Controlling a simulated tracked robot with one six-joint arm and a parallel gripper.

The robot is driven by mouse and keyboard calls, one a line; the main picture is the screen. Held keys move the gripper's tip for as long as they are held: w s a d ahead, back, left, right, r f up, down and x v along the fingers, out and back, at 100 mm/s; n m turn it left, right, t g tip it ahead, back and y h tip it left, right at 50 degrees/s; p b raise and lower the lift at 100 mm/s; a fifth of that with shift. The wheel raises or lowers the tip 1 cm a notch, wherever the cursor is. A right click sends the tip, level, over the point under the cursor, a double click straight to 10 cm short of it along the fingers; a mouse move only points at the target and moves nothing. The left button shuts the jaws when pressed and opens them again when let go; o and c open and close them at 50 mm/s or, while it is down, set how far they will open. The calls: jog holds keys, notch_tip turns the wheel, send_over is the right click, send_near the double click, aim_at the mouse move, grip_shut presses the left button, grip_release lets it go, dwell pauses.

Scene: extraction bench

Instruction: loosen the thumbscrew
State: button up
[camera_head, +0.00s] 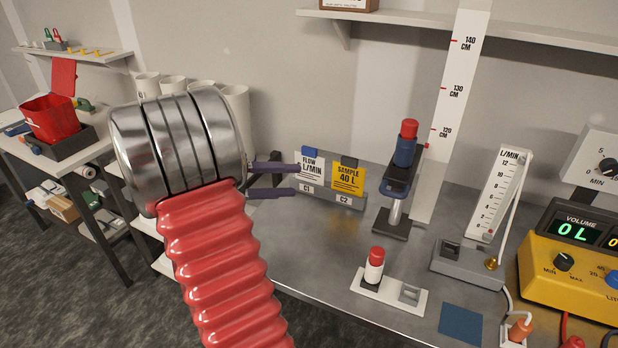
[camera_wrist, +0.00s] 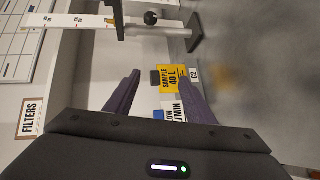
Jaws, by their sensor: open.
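My gripper (camera_head: 296,180) is open and empty, its two purple fingers pointing right, just in front of the cards at the back of the bench. It also shows in the wrist view (camera_wrist: 163,70), with the fingers apart on either side of the cards. A dark round knob (camera_wrist: 150,18) by the stand's clamp at the top of the wrist view looks like the thumbscrew. It lies beyond the fingertips, apart from them. In the head view I cannot clearly make it out on the dark clamp (camera_head: 394,189), which stands right of my gripper.
The yellow card (camera_head: 348,178) and white flow card (camera_head: 310,168) stand in a grey holder. A blue and red cylinder (camera_head: 405,152) sits in the clamp beside a tall scale (camera_head: 455,100). A flowmeter (camera_head: 497,195), yellow meter (camera_head: 570,265) and small red-capped bottle (camera_head: 374,267) occupy the right side.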

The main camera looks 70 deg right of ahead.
jog(key=w+a+n+t+y, duration=0.3)
jog(key=a+t, duration=0.3)
jog(key=a, duration=0.9)
jog(key=w+a+n+t+y, duration=0.3)
jog(key=a+n+t, duration=0.2)
jog(key=a, duration=1.1)
jog(key=w+a+n+t+y, duration=0.2)
jog(key=a+t, duration=0.5)
jog(key=a, duration=0.8)
jog(key=shift+w+a+r+n+y, duration=0.35)
jog(key=shift+n+y, duration=0.25)
jog(key=shift+n, duration=0.3)
jog(key=shift+c, duration=0.7)
